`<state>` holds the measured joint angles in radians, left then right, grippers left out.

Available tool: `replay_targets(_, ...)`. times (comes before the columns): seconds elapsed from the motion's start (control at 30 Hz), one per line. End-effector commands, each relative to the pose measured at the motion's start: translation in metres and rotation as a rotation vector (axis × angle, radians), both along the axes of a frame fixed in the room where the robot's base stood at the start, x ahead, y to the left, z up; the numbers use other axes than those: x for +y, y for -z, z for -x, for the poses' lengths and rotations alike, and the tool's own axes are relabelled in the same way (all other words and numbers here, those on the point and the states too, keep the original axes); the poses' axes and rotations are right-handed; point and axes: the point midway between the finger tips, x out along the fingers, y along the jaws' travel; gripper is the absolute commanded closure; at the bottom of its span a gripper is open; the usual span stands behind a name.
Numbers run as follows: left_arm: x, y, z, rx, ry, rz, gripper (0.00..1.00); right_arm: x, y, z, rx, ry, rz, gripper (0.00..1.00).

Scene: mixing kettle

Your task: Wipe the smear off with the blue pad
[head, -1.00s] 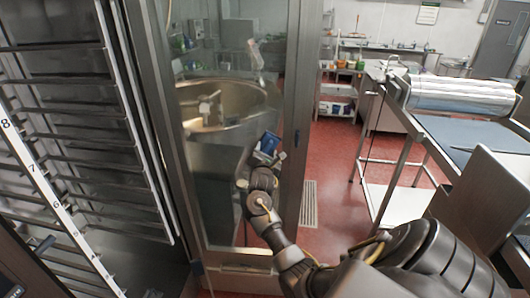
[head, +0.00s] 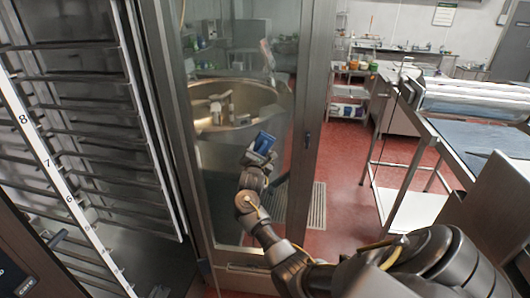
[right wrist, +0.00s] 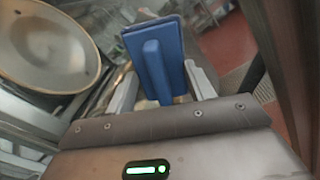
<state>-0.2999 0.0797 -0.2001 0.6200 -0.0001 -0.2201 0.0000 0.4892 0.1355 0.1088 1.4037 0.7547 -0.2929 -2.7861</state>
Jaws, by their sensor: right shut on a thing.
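The blue pad (head: 264,142) is held upright in my right gripper (head: 258,158), in front of the glass door (head: 225,175). In the right wrist view, the pad (right wrist: 168,35) shows its back and handle, with the handle between the two fingers of the gripper (right wrist: 162,88). A pale, whitish streak, seemingly the smear (head: 267,54), shows on the upper right part of the glass. The pad is below the smear and apart from it. I cannot tell whether the pad touches the glass. My left gripper is not in view.
A metal frame post (head: 315,120) edges the glass on the right. A large round kettle (head: 238,103) shows through the glass. A tall rack (head: 100,125) stands at left, and a steel table (head: 455,140) at right. Red floor (head: 345,165) lies open between.

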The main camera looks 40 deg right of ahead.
Motion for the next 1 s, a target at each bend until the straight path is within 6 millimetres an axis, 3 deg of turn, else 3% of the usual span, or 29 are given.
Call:
replay_targets(0.53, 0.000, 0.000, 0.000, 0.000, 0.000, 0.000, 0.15, 0.019, 0.000, -0.028, 0.000, 0.001, -0.001, 0.85)
replay_targets(1.0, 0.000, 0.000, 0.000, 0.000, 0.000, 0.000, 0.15, 0.025, 0.000, -0.027, 0.000, 0.000, 0.000, 0.85)
